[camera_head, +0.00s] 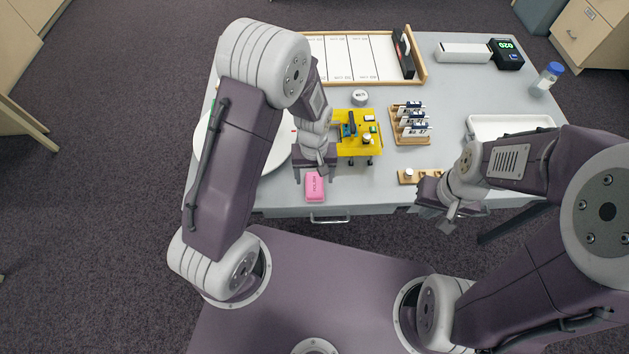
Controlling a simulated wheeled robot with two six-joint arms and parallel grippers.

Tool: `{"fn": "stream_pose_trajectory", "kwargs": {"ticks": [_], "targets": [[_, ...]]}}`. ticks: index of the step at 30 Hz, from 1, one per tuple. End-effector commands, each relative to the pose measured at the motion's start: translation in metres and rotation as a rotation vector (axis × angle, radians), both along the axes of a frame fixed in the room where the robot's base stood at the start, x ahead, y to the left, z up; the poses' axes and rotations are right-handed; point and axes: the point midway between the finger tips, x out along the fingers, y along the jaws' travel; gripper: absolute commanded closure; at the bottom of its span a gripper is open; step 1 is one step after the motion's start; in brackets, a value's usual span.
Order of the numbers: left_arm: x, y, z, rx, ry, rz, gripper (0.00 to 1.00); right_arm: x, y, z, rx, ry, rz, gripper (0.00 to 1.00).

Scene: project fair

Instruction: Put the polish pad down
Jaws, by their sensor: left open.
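The polish pad (316,187) is a pink block with dark lettering. It lies at the front edge of the grey table (370,191), above the drawer handle. My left gripper (315,176) is open just above and behind the pad, with its fingers at either side of the pad's far end. I cannot tell whether a finger touches it. My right gripper (432,214) hangs in front of the table's front edge, right of the pad. Its fingers are small and partly hidden, so its opening is unclear.
A yellow cart (345,147) with small parts stands behind the pad. A white round disc (272,157) lies at left, partly behind my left arm. A wooden card rack (410,138), a small wooden strip (408,180) and a white tray (485,123) are at right. A blue-capped bottle (546,79) stands far right.

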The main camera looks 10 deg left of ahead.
Motion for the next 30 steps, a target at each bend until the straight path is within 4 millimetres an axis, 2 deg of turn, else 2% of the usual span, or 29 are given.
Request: {"fn": "stream_pose_trajectory", "kwargs": {"ticks": [1, 3, 7, 10, 17, 20, 21, 24, 27, 30], "targets": [[0.002, 0.000, 0.017, -0.001, -0.007, 0.000, 0.28, 0.000, 0.000, 0.004, 0.000, 0.000, 0.000, 1.00], [0.002, 0.000, 0.034, -0.001, -0.006, 0.000, 0.28, 0.000, 0.000, 0.006, 0.000, 0.000, 0.000, 1.00], [0.002, 0.001, 0.061, 0.000, -0.004, 0.000, 0.28, 0.000, 0.000, 0.009, 0.000, 0.000, 0.000, 1.00], [0.003, 0.001, 0.072, 0.000, -0.003, 0.000, 0.28, 0.000, 0.000, 0.010, 0.000, 0.000, 0.000, 1.00], [-0.001, 0.006, 0.082, -0.001, -0.007, -0.010, 0.28, 0.000, 0.000, 0.010, 0.000, 0.000, 0.000, 1.00], [-0.025, 0.032, 0.101, -0.007, -0.050, -0.078, 0.28, 0.000, 0.000, 0.010, 0.000, 0.000, 0.000, 1.00], [-0.038, 0.043, 0.107, -0.007, -0.071, -0.117, 0.28, 0.000, 0.000, 0.010, 0.000, 0.000, 0.000, 1.00], [-0.067, 0.063, 0.117, 0.000, -0.113, -0.200, 0.28, 0.000, 0.000, 0.010, 0.000, 0.000, 0.000, 1.00], [-0.083, 0.071, 0.119, 0.007, -0.133, -0.246, 0.28, 0.000, 0.000, 0.010, 0.000, 0.000, 0.000, 1.00], [-0.085, 0.072, 0.119, 0.008, -0.135, -0.257, 0.28, 0.000, 0.000, 0.010, 0.000, 0.000, 0.000, 1.00]]}}
